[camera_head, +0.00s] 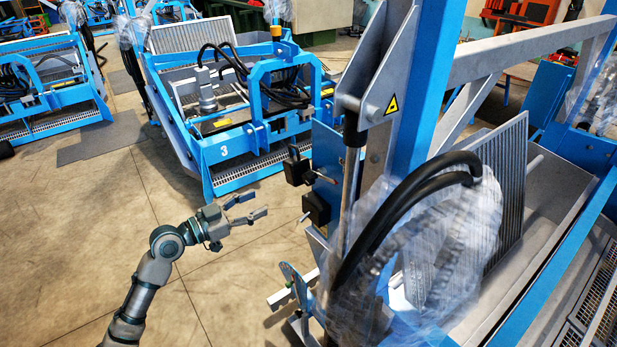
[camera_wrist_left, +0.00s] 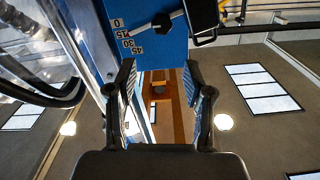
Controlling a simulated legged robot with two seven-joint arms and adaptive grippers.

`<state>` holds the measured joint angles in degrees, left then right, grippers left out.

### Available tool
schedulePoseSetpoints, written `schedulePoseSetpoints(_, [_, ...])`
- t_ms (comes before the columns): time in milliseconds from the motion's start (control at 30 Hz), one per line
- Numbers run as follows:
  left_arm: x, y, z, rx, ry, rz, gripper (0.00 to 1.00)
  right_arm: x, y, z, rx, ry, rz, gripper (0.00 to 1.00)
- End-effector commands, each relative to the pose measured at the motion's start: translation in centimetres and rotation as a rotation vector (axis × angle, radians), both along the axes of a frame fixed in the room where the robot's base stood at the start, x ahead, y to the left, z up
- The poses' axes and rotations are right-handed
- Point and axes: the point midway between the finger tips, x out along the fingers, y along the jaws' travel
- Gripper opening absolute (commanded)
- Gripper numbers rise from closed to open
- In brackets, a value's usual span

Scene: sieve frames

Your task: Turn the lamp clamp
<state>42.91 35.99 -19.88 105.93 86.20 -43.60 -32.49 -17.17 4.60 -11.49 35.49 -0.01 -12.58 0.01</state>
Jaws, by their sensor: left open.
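A blue plate (camera_wrist_left: 140,45) with printed angle marks from 0 to 45 shows at the top of the left wrist view. A silver lever (camera_wrist_left: 145,29) with a dark hub lies across it, beside a black lamp housing (camera_wrist_left: 203,18); I take this lever as the clamp. In the head view the blue plate (camera_head: 327,160) stands on the near machine, with black housings (camera_head: 317,208) at its left edge. My left gripper (camera_head: 254,206) is open and empty, left of the plate and apart from it. Its fingers (camera_wrist_left: 163,95) frame an empty gap below the lever. My right gripper is out of view.
The near blue machine's post (camera_head: 432,85), black hoses (camera_head: 395,215) and plastic-wrapped part (camera_head: 450,240) stand right of the plate. Another blue machine (camera_head: 235,150) marked 3 stands behind. Bare floor (camera_head: 100,230) lies around my left arm.

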Motion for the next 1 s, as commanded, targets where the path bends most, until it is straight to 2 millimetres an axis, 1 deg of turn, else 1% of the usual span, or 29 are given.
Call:
schedulePoseSetpoints(167, [1.5,-2.4,0.3,-0.004,0.001,-0.003,0.52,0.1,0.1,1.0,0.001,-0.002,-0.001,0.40])
schedulePoseSetpoints(600, [7.6,-10.8,0.3,-0.002,0.003,-0.002,0.52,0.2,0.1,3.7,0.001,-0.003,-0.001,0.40])
schedulePoseSetpoints(700, [8.6,-12.1,0.2,-0.002,0.002,0.000,0.52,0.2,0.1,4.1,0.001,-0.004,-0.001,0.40])
schedulePoseSetpoints(800, [9.3,-13.0,0.1,-0.002,0.001,0.000,0.52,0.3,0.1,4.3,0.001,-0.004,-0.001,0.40])
schedulePoseSetpoints(900, [9.6,-13.5,0.0,-0.003,0.002,0.000,0.52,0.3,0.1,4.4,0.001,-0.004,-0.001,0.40])
schedulePoseSetpoints(1000, [9.8,-13.6,-0.1,-0.002,0.001,0.001,0.52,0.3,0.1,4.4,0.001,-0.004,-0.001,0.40])
